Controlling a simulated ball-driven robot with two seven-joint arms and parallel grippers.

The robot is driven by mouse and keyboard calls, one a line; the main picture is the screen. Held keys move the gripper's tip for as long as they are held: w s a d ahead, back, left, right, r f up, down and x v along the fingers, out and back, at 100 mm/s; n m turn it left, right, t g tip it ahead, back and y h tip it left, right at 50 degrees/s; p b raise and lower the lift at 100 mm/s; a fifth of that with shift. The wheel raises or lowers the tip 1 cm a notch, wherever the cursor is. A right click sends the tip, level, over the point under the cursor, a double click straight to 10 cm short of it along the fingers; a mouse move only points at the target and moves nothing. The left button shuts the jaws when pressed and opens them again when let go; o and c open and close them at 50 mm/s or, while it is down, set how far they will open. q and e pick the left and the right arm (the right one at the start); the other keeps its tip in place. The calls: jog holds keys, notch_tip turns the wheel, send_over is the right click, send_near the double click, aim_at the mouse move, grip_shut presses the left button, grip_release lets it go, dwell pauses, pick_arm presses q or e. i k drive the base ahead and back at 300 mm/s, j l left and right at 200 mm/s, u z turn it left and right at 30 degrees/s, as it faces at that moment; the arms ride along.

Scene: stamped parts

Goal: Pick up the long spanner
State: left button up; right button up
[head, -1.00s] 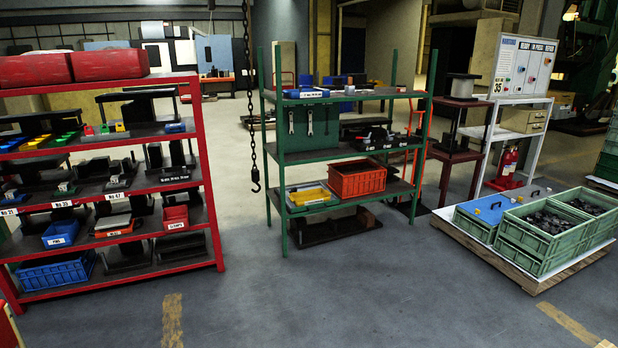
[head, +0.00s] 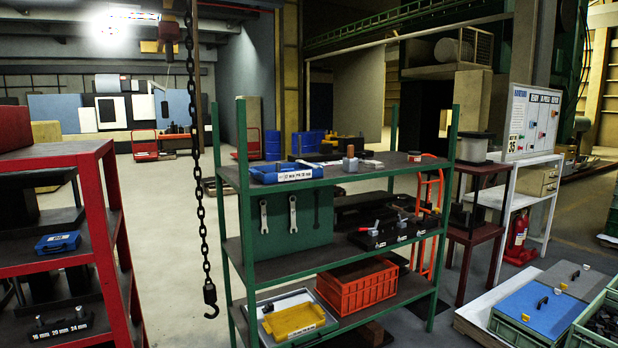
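Two pale spanners hang upright on the green back panel (head: 278,238) of the green shelf unit, in the head view. The right spanner (head: 293,214) looks slightly longer than the left spanner (head: 263,217). A dark, thin shape hangs or is marked on the panel to their right; I cannot tell what it is. Neither of my grippers is in view.
The green shelf unit (head: 244,188) stands ahead. A chain hook (head: 210,298) hangs in front of its left side. A red rack (head: 99,220) stands at left. An orange crate (head: 356,287) and a yellow tray (head: 293,320) sit on the lower shelf.

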aim_at(308, 164)
jog(key=i+j, duration=0.15)
jog(key=i, duration=0.3)
jog(key=i+l+u, duration=0.2)
jog(key=i+l, duration=0.8)
jog(key=l, duration=0.1)
